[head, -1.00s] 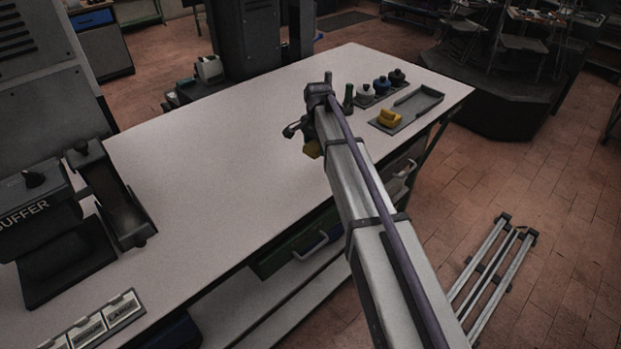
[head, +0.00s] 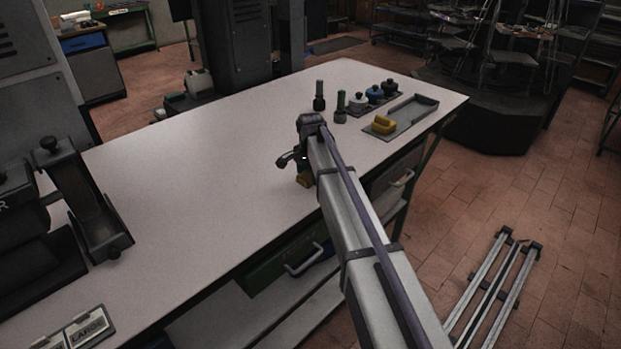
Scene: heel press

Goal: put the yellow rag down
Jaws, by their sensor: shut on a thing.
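My gripper (head: 303,174) is over the white bench top (head: 215,155), near its front edge. My arm and wrist hide most of the rag and the fingers. I cannot tell whether the rag touches the bench top or hangs just above it.
A black machine (head: 82,200) is at left. The bench middle is clear.

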